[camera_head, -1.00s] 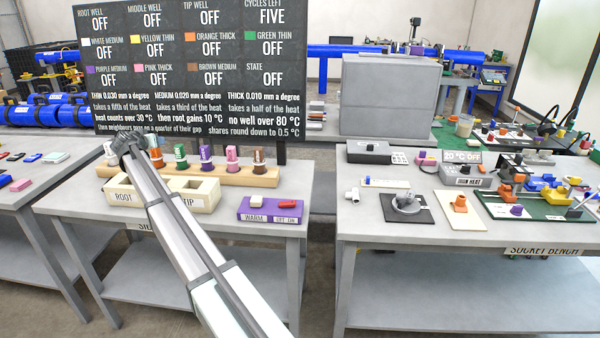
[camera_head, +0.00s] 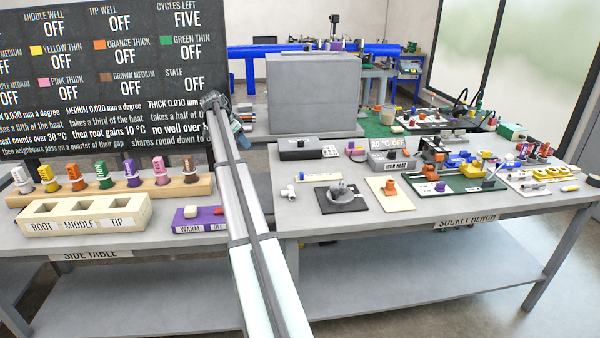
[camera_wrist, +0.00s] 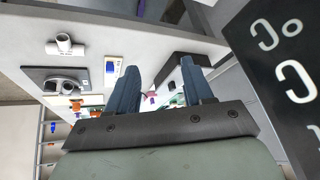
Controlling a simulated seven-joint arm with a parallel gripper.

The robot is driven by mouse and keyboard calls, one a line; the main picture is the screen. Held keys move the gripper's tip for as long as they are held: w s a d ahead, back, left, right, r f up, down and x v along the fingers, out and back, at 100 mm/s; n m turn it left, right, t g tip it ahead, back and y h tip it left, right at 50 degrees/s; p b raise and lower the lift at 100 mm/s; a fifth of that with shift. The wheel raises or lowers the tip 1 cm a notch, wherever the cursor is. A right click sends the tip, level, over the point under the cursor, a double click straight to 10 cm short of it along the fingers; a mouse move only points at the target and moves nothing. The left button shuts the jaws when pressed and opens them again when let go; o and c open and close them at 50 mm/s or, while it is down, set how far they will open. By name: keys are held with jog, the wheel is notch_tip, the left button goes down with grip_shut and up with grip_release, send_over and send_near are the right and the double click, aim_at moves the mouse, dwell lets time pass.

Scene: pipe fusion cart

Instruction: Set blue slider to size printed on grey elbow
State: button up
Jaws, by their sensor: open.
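A small blue piece, which looks like the blue slider (camera_wrist: 110,67), sits on a narrow cream plate (camera_wrist: 116,78) in the wrist view. In the head view that plate (camera_head: 320,178) lies at the back left of the right bench. A rounded grey fitting, probably the grey elbow (camera_head: 346,193), rests on a dark square plate (camera_head: 322,203); it also shows in the wrist view (camera_wrist: 62,86). No printed size is readable on it. My gripper (camera_wrist: 160,68) is open and empty, its blue fingers apart. In the head view it is near the board's right edge, left of and apart from both pieces.
A white pipe fitting (camera_head: 288,191) lies left of the dark plate. A dark box (camera_head: 300,149) stands behind. The black status board (camera_head: 110,80) stands close to my arm. The side table (camera_head: 150,240) carries several coloured plugs and a well block (camera_head: 85,215).

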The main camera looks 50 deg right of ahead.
aim_at(301, 172)
jog(key=s+d+f+m+g+y, duration=0.1)
jog(key=s+d+m+y, duration=0.15)
jog(key=s+d, duration=0.35)
jog(key=s+d+m+g+y, duration=0.15)
jog(key=s+d+m, duration=0.25)
jog(key=s, duration=0.5)
jog(key=shift+n+h, duration=0.25)
jog(key=shift+h, duration=0.25)
jog(key=x, duration=1.4)
jog(key=shift+w, duration=0.15)
grip_shut()
